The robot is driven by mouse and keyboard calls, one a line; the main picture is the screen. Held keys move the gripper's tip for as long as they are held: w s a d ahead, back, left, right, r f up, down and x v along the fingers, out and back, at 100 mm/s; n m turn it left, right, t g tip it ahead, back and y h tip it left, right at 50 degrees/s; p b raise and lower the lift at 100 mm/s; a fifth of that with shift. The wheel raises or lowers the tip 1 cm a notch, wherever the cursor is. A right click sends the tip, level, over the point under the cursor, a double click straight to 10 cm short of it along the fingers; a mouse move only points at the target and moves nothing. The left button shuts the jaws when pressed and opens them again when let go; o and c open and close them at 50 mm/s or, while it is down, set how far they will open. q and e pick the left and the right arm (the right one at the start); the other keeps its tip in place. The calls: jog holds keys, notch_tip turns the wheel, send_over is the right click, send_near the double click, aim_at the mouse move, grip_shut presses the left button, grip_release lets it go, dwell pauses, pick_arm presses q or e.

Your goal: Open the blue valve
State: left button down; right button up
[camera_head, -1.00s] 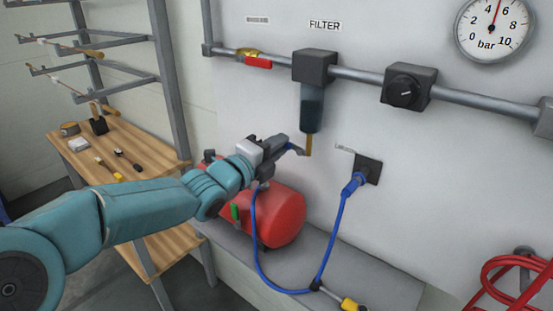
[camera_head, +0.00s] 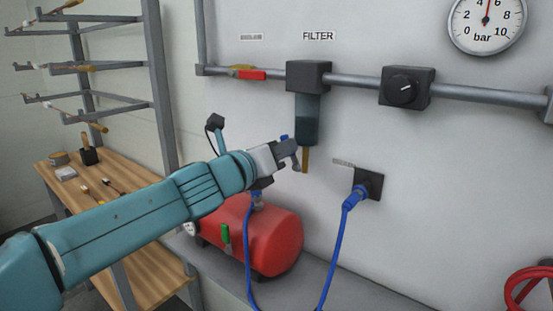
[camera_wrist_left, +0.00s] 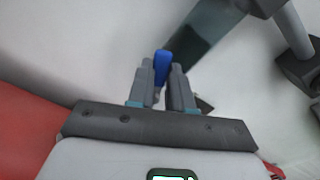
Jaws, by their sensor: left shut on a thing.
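The blue valve handle (camera_wrist_left: 163,66) stands between the two grey fingers of my left gripper (camera_wrist_left: 162,84) in the left wrist view. Only its upper part shows there. In the head view a small blue tip of the handle (camera_head: 284,138) shows above my left gripper (camera_head: 288,156); the fingers hide the rest. The left gripper is shut on this handle, above the red tank (camera_head: 272,240) and left of the brass-coloured tube under the filter (camera_head: 306,125). The valve's body is hidden or too small to make out. My right gripper is not in view.
A grey pipe (camera_head: 460,92) with a red-handled valve (camera_head: 250,74) and a black knob (camera_head: 403,90) runs along the wall. A blue hose (camera_head: 335,245) hangs from a wall socket (camera_head: 371,184). A wooden bench (camera_head: 150,255) stands at the left.

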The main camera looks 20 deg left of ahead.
pick_arm(q)
jog(key=shift+s+d+r+m+b, duration=0.2)
jog(key=shift+d+m, duration=0.1)
jog(key=shift+m, duration=0.55)
jog(key=shift+s+d+r+m+b, duration=0.1)
jog(key=shift+d+m+b, duration=0.15)
jog(key=shift+m, duration=0.65)
jog(key=shift+s+d+r+m+b, duration=0.1)
jog(key=shift+d+m+b, duration=0.15)
jog(key=shift+m, duration=0.6)
jog(key=shift+d, duration=0.1)
jog(key=c, duration=1.3)
grip_release()
jog(key=shift+f, duration=0.1)
jog(key=p+v, duration=0.1)
jog(key=v, duration=1.5)
jog(key=shift+s, duration=0.2)
